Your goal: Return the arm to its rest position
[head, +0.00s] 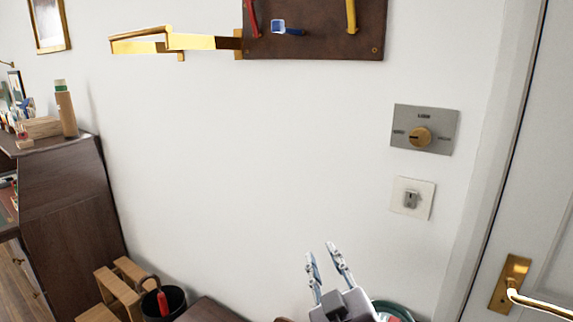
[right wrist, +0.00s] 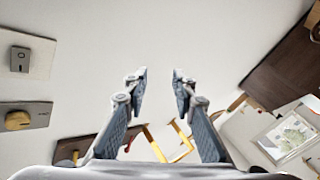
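My right gripper (head: 326,264) is at the bottom of the head view, in front of the white wall and below the light switch (head: 411,199). In the right wrist view its two fingers (right wrist: 158,90) stand apart, with nothing between them but wall. It touches nothing that I can see. My left gripper does not show in either view.
A metal plate with a brass knob (head: 420,137) is above the switch. A white door with a brass handle (head: 515,285) is at the right. A dark rack (head: 315,38) with a brass arm (head: 190,41) hangs above. A wooden cabinet (head: 66,195) stands left. The mid wall is clear.

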